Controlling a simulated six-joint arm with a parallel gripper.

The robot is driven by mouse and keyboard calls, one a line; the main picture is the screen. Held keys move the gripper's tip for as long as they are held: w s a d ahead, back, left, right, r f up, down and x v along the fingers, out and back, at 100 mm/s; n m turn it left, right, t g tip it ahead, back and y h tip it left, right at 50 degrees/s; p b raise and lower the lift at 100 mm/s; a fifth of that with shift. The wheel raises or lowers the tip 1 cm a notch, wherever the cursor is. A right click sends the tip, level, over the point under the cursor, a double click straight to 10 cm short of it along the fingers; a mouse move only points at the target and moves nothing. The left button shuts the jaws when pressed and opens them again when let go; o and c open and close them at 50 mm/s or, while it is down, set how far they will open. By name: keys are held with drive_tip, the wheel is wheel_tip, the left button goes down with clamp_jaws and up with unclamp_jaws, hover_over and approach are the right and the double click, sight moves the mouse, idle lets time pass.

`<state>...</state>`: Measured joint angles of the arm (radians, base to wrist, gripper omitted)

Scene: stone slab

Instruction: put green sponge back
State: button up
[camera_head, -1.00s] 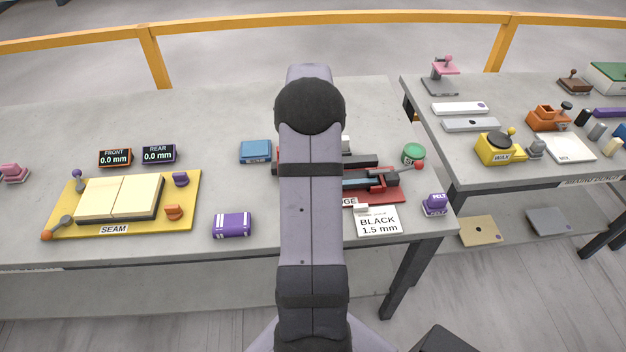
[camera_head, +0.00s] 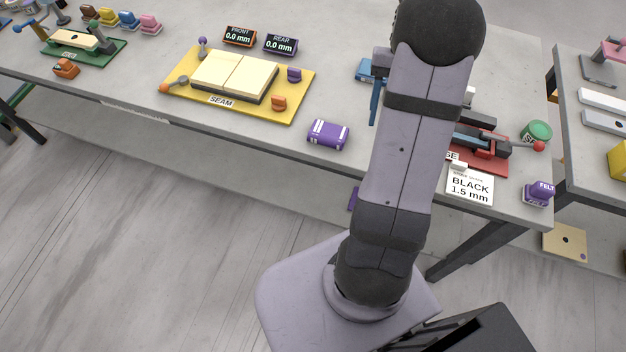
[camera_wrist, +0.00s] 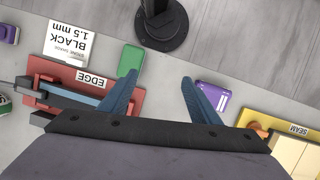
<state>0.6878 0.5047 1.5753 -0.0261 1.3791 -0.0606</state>
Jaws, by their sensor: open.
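The green sponge (camera_wrist: 131,58) is a small green block lying on the slab in the wrist view, between the red EDGE fixture and the purple block. My gripper (camera_wrist: 158,77) is open and empty, with its two blue fingers spread. The sponge lies just beyond the tip of the left finger and outside the jaws' middle. In the head view the sponge does not show; my arm covers that part of the table. One blue finger shows beside my arm there.
The red EDGE fixture (camera_wrist: 55,95) and a white BLACK 1.5 mm card (camera_wrist: 66,43) lie left of the sponge. A purple block (camera_head: 328,134) and the yellow SEAM board (camera_head: 297,100) stand left of my arm.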

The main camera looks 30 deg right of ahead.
drive_tip(key=s+a+f+n+t, duration=0.1)
drive_tip(key=s+a+n, duration=0.1)
drive_tip(key=a, duration=0.6)
drive_tip(key=s+a+f+n+t+h, duration=0.1)
drive_tip(key=s+a+f+n, duration=0.1)
drive_tip(key=a, duration=0.6)
drive_tip(key=s+a+f+n+t+h, duration=0.1)
drive_tip(key=s+a+n, duration=0.1)
drive_tip(key=a, duration=0.6)
drive_tip(key=shift+s+a+f+n, duration=0.25)
drive_tip(key=shift+s+n, duration=0.15)
drive_tip(key=shift+n, duration=0.1)
wheel_tip(320, 180, down, 7)
drive_tip(key=b, duration=0.6)
drive_tip(key=shift+r+b, duration=0.15)
drive_tip(key=shift+b, duration=0.25)
